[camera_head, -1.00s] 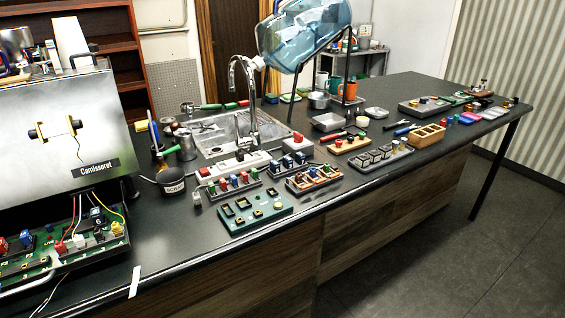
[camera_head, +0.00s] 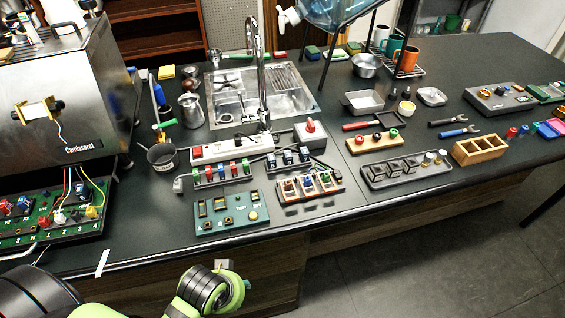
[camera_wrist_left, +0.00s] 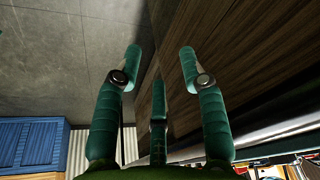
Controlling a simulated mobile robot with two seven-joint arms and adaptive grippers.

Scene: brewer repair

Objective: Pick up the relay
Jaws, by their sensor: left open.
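I cannot tell for sure which part is the relay. Small block-shaped modules sit in a dark rack (camera_head: 222,173), in a second rack (camera_head: 288,159) and in a brown-slotted holder (camera_head: 311,187). A dark block (camera_head: 82,190) sits on the green circuit board (camera_head: 30,223) under the steel brewer (camera_head: 65,100). My left arm shows at the bottom of the head view, in front of the counter edge. My left gripper (camera_wrist_left: 160,55) is open and empty in the left wrist view, beside the wooden counter front. My right gripper is not in view.
A teal socket board (camera_head: 228,222) lies near the counter's front edge. A black cup (camera_head: 161,157), a power strip (camera_head: 232,149) and a red-button box (camera_head: 310,137) stand behind. The sink (camera_head: 225,108) is further back. Black counter between brewer and racks is fairly clear.

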